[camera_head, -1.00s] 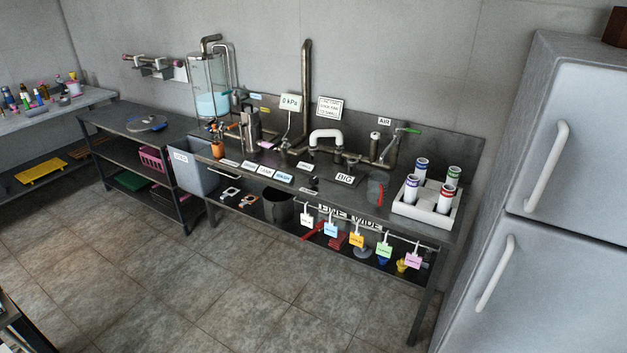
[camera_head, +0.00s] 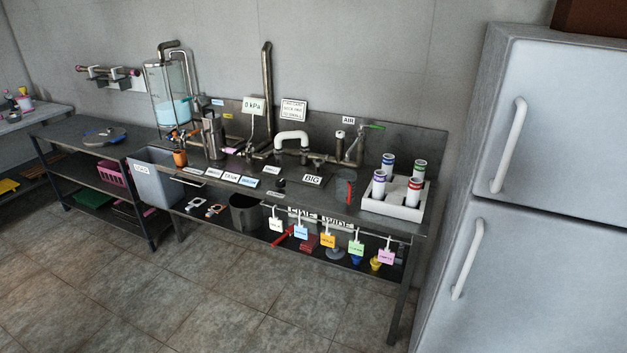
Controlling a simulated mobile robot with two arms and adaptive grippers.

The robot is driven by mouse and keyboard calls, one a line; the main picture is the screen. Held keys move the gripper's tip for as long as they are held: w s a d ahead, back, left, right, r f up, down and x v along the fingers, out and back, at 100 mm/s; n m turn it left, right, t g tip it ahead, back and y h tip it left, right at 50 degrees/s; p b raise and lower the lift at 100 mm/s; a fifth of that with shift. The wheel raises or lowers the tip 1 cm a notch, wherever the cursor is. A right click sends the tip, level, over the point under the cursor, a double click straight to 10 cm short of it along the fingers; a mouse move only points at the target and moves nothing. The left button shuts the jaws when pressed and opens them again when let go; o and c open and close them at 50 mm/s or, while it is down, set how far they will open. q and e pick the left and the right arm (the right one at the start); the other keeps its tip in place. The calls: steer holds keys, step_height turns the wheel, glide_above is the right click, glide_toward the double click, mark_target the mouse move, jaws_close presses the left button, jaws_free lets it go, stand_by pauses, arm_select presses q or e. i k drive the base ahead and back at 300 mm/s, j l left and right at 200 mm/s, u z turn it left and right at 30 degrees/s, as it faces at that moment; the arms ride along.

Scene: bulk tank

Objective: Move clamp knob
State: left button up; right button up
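I cannot make out a clamp knob for certain at this distance. A dark metal workbench (camera_head: 330,196) stands against the wall with pipes, valves and labels on its top. A white U-shaped pipe (camera_head: 292,138) and a green-handled valve (camera_head: 371,126) by the AIR sign sit towards its back. A small black piece (camera_head: 280,182) stands on the top near the BIG label (camera_head: 312,180). Flat pieces with openings (camera_head: 216,209) lie on the lower shelf; they may be clamps, but are too small to tell. Neither of my grippers is in view.
A fridge (camera_head: 560,130) stands close on the right. A white rack (camera_head: 393,208) with several capped tubes is on the bench's right end. A glass tank (camera_head: 168,98) is at the back left, above a grey bin (camera_head: 155,186). The tiled floor (camera_head: 200,290) in front is clear.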

mark_target(280, 183)
steer(key=i+j+z, duration=0.65)
steer(key=j+z, duration=0.15)
steer(key=z, duration=0.15)
